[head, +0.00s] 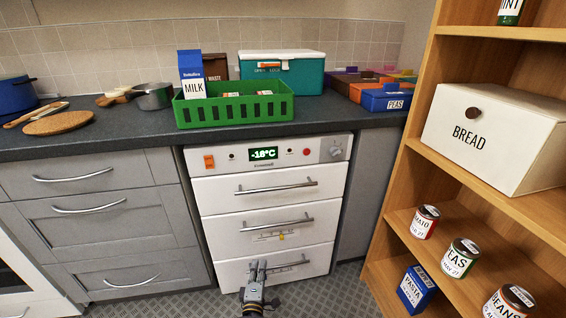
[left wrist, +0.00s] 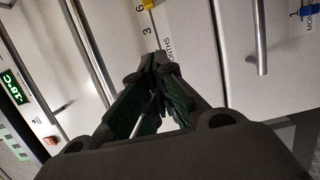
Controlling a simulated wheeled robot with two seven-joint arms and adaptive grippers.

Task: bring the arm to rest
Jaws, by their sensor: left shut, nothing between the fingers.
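My left gripper (head: 257,272) is low in front of the white freezer (head: 232,225), near its bottom drawer handle (head: 290,264). Its fingers are shut and hold nothing. In the left wrist view the closed fingers (left wrist: 158,75) point at the white drawer fronts, with the handles beside them; I cannot tell whether they touch the front. All three freezer drawers look closed. The freezer display (head: 264,154) reads -18°C. My right gripper does not show in either view.
A dark counter (head: 90,135) above bears a green crate (head: 235,110), a milk carton (head: 191,75), a teal box (head: 310,75) and a pot (head: 154,96). A wooden shelf (head: 420,155) with a bread box (head: 490,135) and cans stands right. Floor shows around the gripper.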

